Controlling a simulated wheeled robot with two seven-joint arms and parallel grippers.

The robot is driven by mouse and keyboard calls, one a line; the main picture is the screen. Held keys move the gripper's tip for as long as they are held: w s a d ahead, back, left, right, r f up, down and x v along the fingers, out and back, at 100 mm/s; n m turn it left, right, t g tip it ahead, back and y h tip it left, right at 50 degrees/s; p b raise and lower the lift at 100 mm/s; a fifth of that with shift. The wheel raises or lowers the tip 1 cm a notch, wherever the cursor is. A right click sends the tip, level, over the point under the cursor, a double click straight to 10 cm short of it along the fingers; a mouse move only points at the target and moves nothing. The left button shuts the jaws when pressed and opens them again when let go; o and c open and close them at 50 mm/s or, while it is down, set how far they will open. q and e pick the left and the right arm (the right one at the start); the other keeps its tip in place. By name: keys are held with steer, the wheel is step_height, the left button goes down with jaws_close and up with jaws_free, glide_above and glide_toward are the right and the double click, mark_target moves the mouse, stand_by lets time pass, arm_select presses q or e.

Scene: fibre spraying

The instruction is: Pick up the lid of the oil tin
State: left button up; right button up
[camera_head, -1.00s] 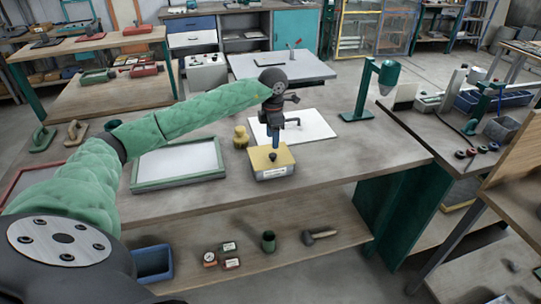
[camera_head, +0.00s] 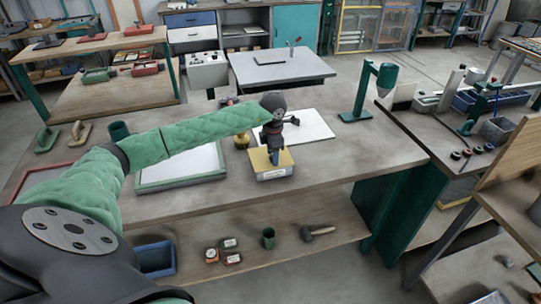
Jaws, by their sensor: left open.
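The oil tin (camera_head: 272,175) appears to be the small box with a yellow top and a pale label on its front, standing on the workbench. Its lid cannot be told apart clearly, as my gripper covers part of the top. My left gripper (camera_head: 278,159) is open and points down at the tin's top, its fingertips very near or at it. Whether the fingers touch the lid is too small to tell. A bluish part shows beside the fingers. My right gripper is out of view.
A green-framed tray (camera_head: 182,184) lies left of the tin on the workbench (camera_head: 345,165). A yellow-brown pot (camera_head: 241,141) and a white board (camera_head: 312,124) are behind the tin. A green stand (camera_head: 360,100) is at the back right. Bare bench lies right of the tin.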

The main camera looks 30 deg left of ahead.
arm_select(q)
steer(key=shift+f, duration=0.15)
steer(key=c, duration=1.1)
